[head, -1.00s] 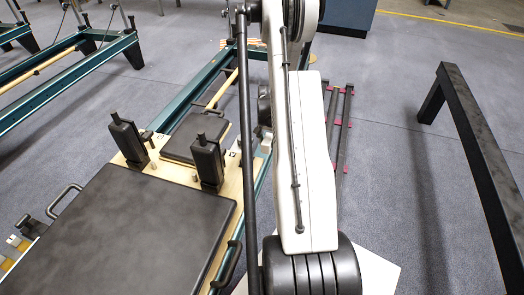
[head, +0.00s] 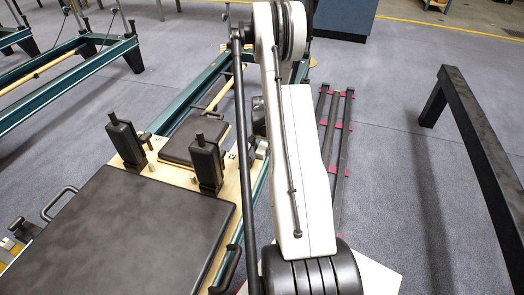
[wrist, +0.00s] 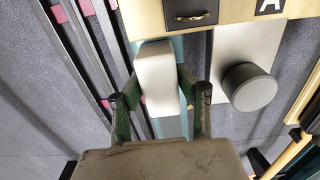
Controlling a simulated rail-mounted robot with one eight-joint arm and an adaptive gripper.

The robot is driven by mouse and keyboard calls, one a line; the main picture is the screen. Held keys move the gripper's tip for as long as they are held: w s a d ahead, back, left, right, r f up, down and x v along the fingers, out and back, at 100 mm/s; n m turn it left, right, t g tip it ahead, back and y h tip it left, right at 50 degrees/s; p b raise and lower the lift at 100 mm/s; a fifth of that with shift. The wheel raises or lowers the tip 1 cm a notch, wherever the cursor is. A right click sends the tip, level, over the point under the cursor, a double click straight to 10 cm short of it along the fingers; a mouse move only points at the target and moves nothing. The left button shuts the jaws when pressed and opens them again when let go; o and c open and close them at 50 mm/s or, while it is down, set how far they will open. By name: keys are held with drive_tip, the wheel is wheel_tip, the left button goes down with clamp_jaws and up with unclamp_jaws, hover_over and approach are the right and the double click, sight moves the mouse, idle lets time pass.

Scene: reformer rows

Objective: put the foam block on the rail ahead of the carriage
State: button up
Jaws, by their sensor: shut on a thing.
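My gripper (wrist: 160,82) has its two green fingers on either side of a pale foam block (wrist: 154,78) and is shut on it in the wrist view. The block lies over the teal rail (wrist: 172,126), which shows below it. I cannot tell whether it touches the rail. The block's far end is close to a light wooden board (wrist: 222,16) with a black handle plate and a letter A. In the head view, the carriage (head: 130,235) has a dark pad and two black shoulder rests. My arm hides the gripper and block there.
A dark bench-like beam (head: 480,150) stands at the right. Dark floor rails with pink pieces (head: 338,150) lie right of my arm. Another teal frame (head: 75,75) stands at the upper left. A pale plate with a grey round knob (wrist: 248,86) is right of the block.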

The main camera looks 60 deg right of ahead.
drive_tip(key=o, duration=0.9)
drive_tip(key=shift+f, duration=0.1)
drive_tip(key=shift+c, duration=0.2)
wheel_tip(320, 180, up, 12)
drive_tip(key=p, duration=0.4)
drive_tip(key=shift+r, duration=0.2)
drive_tip(key=shift+a, duration=0.1)
